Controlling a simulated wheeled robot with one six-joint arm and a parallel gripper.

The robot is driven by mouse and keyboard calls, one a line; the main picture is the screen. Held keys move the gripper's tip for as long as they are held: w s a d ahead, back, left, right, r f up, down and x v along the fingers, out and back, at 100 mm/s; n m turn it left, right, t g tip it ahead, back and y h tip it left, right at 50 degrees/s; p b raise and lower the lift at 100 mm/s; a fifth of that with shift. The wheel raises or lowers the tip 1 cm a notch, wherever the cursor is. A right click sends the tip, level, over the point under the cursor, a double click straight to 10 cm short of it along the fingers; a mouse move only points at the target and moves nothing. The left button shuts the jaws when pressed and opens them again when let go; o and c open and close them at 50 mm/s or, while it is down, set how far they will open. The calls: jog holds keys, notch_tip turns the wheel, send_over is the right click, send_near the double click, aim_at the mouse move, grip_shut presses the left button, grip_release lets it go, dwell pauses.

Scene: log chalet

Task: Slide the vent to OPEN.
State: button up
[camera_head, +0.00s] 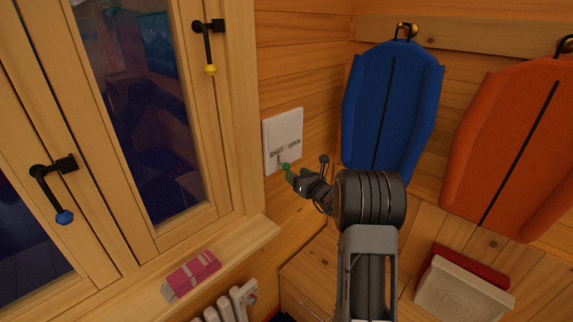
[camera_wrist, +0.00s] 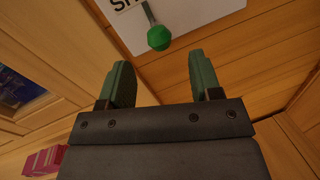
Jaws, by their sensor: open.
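The vent is a white plate (camera_head: 283,132) on the log wall right of the window, lettered SHUT at left and OPEN at right. Its thin lever ends in a green knob (camera_head: 285,167) below the lettering, nearer the SHUT side. In the wrist view the green knob (camera_wrist: 159,38) hangs in front of the white plate (camera_wrist: 190,14), where only part of the lettering shows. My gripper (camera_wrist: 159,62) is open and empty, with one green finger on each side of the knob's line. The knob appears just beyond the fingertips. In the head view my gripper (camera_head: 292,177) is close to the knob.
A window with a blue-tipped handle (camera_head: 64,216) and a yellow-tipped handle (camera_head: 210,69) is at left. A pink packet (camera_head: 191,275) lies on the sill. A whitish box (camera_head: 460,292) sits lower right.

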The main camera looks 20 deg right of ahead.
aim_at(286, 167)
jog(key=shift+p+x, duration=0.9)
jog(key=shift+x, duration=2.6)
jog(key=shift+c, duration=0.2)
grip_shut()
